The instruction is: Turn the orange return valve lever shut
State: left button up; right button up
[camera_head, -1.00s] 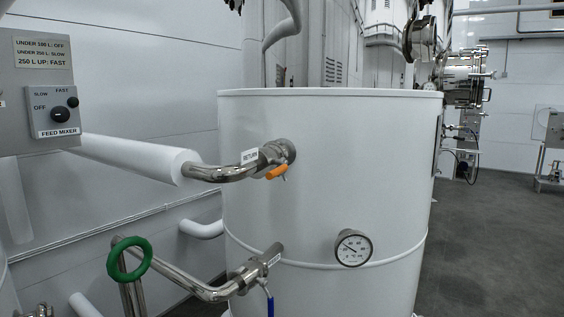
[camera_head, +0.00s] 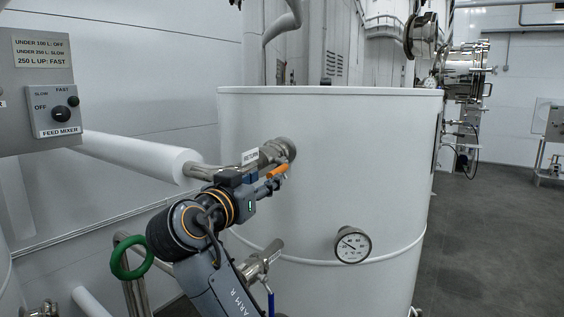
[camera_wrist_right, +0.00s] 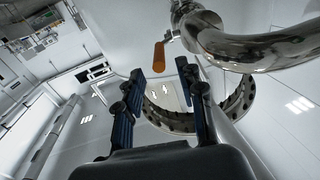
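The orange return valve lever (camera_head: 277,171) sits on the steel return pipe with the RETURN label (camera_head: 249,157), at the white tank's (camera_head: 340,140) side. In the head view it slants down to the left from the valve. My right gripper (camera_head: 268,184) is just below it, coming from the lower left. In the right wrist view the orange lever (camera_wrist_right: 159,57) stands just beyond the fingertips of my right gripper (camera_wrist_right: 160,72), roughly between them. The fingers are apart with nothing held between them. Contact with the lever is not visible. My left gripper is not in view.
A lower pipe with a blue-handled valve (camera_head: 270,300) runs below my right arm, partly hidden by it. A round gauge (camera_head: 352,245) sticks out of the tank. A green handwheel (camera_head: 130,272) stands at the left, near the arm. The feed mixer panel (camera_head: 52,105) hangs upper left.

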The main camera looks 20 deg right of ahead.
aim_at(285, 167)
jog(key=p+x, duration=0.4)
jog(key=x, duration=0.5)
jog(key=shift+d+r, duration=0.1)
jog(key=shift+d, duration=0.1)
jog(key=shift+w+d+p, duration=0.2)
jog(key=shift+w+p, duration=0.1)
jog(key=shift+w, duration=0.05)
jog(key=shift+c, duration=0.2)
jog(key=shift+a, duration=0.1)
grip_shut()
